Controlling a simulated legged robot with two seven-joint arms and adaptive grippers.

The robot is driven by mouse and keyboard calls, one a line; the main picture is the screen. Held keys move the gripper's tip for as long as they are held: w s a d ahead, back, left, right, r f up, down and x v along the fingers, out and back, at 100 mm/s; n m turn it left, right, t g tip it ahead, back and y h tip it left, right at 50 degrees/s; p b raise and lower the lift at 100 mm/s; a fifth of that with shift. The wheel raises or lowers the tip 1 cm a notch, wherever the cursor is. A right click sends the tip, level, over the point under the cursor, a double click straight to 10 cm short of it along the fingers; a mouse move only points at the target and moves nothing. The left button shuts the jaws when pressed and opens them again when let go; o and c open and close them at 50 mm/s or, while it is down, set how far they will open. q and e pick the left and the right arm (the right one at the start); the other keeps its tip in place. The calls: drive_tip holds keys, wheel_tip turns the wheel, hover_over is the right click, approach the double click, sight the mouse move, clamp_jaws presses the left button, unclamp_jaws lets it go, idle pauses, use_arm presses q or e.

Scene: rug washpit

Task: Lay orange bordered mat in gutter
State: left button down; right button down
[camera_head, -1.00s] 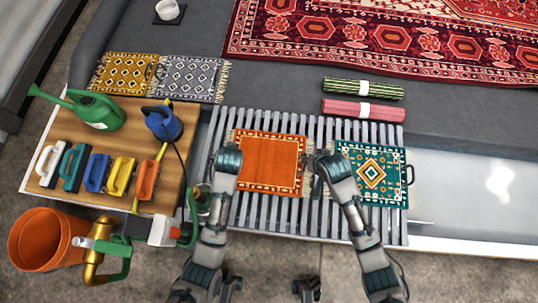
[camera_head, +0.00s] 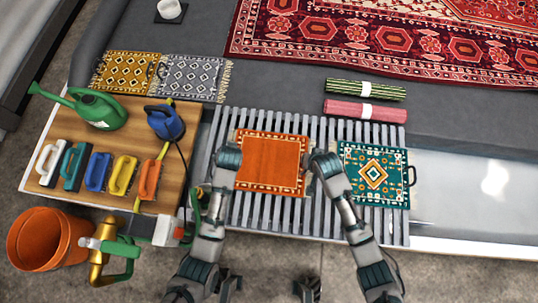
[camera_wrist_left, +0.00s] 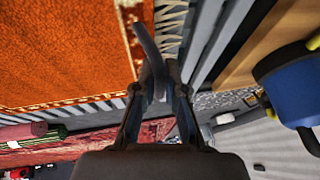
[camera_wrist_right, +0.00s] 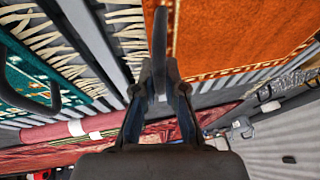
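The orange bordered mat (camera_head: 271,163) lies flat on the metal slats (camera_head: 250,211), with fringes along its sides. It also shows in the left wrist view (camera_wrist_left: 65,50) and in the right wrist view (camera_wrist_right: 220,35). My left gripper (camera_wrist_left: 155,85) is at the mat's left side, its fingers closed around a dark grey handle there. My right gripper (camera_wrist_right: 160,80) is at the mat's right side, its fingers closed around a similar handle. In the head view my wrists hide both fingertips. A pale, shiny channel (camera_head: 465,190), possibly the gutter, lies to the right of the slats.
A teal mat (camera_head: 350,190) with a dark handle lies just right on the slats. Rolled green (camera_head: 340,87) and pink (camera_head: 345,108) mats lie behind. A wooden board (camera_head: 60,115) at left holds brushes, a watering can (camera_head: 97,110) and a blue jug (camera_head: 165,123).

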use_arm(q)
drive_tip(key=shift+d, duration=0.1)
use_arm(e)
drive_tip(key=shift+d, duration=0.1)
